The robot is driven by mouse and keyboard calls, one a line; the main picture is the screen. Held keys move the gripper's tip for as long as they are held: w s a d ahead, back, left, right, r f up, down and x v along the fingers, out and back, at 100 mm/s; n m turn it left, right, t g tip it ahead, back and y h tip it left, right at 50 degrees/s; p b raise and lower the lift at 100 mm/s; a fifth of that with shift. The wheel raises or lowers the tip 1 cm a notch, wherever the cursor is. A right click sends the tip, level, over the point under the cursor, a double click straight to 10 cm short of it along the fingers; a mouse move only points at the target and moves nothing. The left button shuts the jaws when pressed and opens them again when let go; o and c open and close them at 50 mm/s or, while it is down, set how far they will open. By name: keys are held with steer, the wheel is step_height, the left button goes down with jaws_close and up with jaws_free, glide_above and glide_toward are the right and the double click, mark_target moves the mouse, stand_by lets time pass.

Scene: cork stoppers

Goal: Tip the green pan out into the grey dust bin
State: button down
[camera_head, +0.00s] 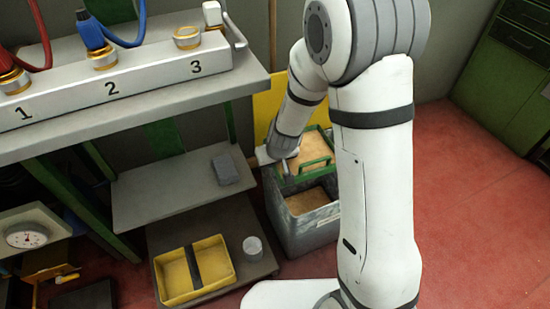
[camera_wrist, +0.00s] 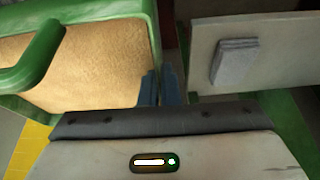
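The green pan (camera_head: 307,143) is full of tan cork granules and looks about level, above the back part of the grey dust bin (camera_head: 310,241). The open front of the bin shows brown material inside. My gripper (camera_head: 283,166) is at the pan's left edge. In the wrist view, the blue-grey fingers (camera_wrist: 160,88) are close together at the side wall of the pan (camera_wrist: 142,20), one on each side of it, and look shut on it. The contact itself is partly hidden. The pan's green handle bar shows at the left there.
A bench (camera_head: 130,98) with numbered sockets stands at the left. Below it, a shelf (camera_head: 165,198) holds a grey block (camera_head: 225,168). A yellow tray (camera_head: 180,296) and a small pale cup (camera_head: 252,247) are lower down. Red floor (camera_head: 465,200) is clear at the right.

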steer(key=shift+w+d+r+y+b, duration=0.2)
steer(key=shift+r+y+b, duration=0.2)
steer(key=shift+b, duration=0.8)
steer(key=r+y, duration=0.1)
steer(key=d+r+g+y+b, duration=0.1)
steer(key=r, duration=0.1)
steer(key=shift+w+r+m, duration=0.1)
steer(key=shift+r+m, duration=0.15)
steer(key=shift+m, duration=0.15)
steer(key=w+d+r+m+g+y+p, duration=0.2)
steer(key=w+d+r+y+p, duration=0.2)
steer(key=d+r+y+p, duration=0.3)
steer(key=shift+d+r+m+y, duration=0.3)
steer(key=shift+d+r+y, duration=1.65)
steer(key=shift+d, duration=0.3)
steer(key=shift+w+f, duration=0.1)
